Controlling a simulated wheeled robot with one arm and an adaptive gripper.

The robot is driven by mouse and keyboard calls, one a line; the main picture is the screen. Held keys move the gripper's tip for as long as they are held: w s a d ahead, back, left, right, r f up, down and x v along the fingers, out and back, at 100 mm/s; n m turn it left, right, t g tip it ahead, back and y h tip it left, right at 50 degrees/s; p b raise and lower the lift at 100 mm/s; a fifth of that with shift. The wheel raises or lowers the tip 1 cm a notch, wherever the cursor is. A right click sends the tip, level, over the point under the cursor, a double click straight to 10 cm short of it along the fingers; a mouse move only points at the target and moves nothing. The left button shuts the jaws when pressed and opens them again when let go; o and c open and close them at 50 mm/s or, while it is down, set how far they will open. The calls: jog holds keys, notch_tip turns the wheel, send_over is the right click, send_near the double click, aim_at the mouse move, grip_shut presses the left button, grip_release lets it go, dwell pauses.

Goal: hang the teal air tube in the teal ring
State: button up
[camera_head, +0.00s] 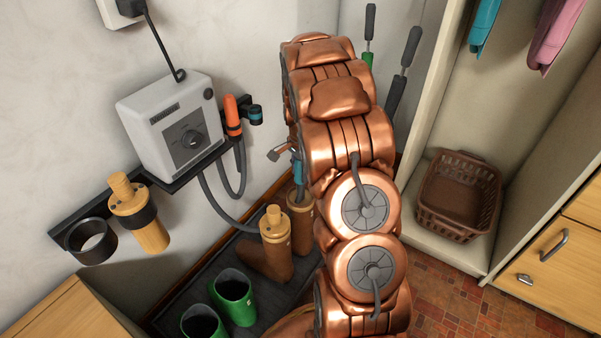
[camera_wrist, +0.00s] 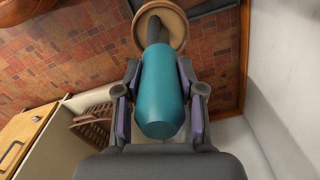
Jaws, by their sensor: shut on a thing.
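The teal air tube (camera_wrist: 162,95) is between the fingers of my gripper (camera_wrist: 162,98) in the wrist view, its rounded end towards the camera. In the head view a small part of the teal tube (camera_head: 297,166) shows left of my copper arm, with a bit of my gripper (camera_head: 281,153) beside it; the rest is hidden. The teal ring (camera_head: 256,115) is a dark holder with a teal band on the wall rail, right of the orange tube. The ring looks empty. The teal tube is below and right of it, apart from it.
The orange tube (camera_head: 233,117) hangs in its holder beside the white dryer box (camera_head: 171,122), with grey hoses below. Tan boots (camera_head: 276,244) and green boots (camera_head: 234,296) stand underneath. A brown basket (camera_head: 459,195) is right.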

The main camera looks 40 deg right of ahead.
grip_shut()
jog(key=shift+r, duration=0.15)
jog(key=shift+r+p, duration=2.4)
jog(key=shift+r, duration=2.5)
